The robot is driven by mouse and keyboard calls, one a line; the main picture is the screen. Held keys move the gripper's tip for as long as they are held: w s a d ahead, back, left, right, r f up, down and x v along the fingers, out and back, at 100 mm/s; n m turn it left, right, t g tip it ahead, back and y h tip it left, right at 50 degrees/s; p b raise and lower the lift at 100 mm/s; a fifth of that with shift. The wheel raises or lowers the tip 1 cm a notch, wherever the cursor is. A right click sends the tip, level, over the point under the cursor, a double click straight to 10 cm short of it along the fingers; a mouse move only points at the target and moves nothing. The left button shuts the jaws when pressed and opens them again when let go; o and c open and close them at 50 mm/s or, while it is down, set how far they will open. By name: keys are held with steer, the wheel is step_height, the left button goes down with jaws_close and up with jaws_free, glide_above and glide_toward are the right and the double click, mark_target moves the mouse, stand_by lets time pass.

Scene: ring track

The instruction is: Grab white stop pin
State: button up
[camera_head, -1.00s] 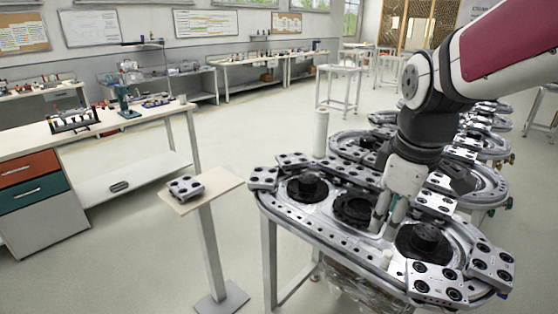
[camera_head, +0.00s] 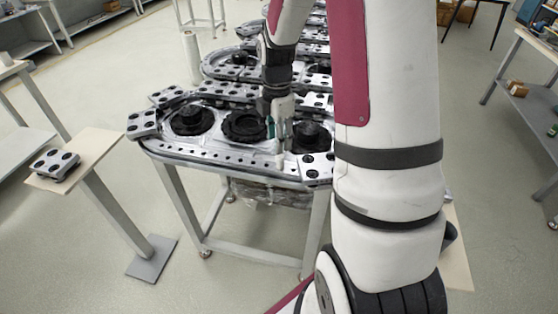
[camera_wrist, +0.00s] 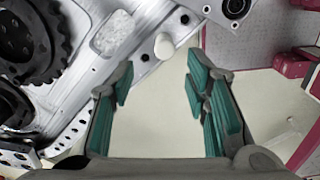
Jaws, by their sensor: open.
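The white stop pin (camera_wrist: 164,46) shows as a small white rounded top on the metal track plate, near its edge, in the wrist view. In the head view the pin (camera_head: 279,160) stands near the front edge of the ring track (camera_head: 215,152), just below my gripper. My gripper (camera_wrist: 155,82) is open, with teal pads spread apart and nothing between them. In the wrist view the pin lies just beyond the fingertips, roughly centred between them. In the head view my gripper (camera_head: 280,135) points down over the track, partly beside my arm.
Black round hubs (camera_head: 246,126) sit on the track left of my gripper. A small stand (camera_head: 100,152) holds a grey carriage (camera_head: 55,164) at the left. My arm covers the track's right end. Open floor lies in front.

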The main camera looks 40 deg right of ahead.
mark_target(280, 157)
steer(key=shift+s+d+f+p, duration=0.15)
steer(key=shift+f+p, duration=0.05)
steer(key=shift+f, duration=1.7)
steer(key=shift+s+d+f+p, duration=0.1)
steer(key=shift+s+f+p, duration=0.1)
steer(key=shift+f, duration=1.65)
jaws_close()
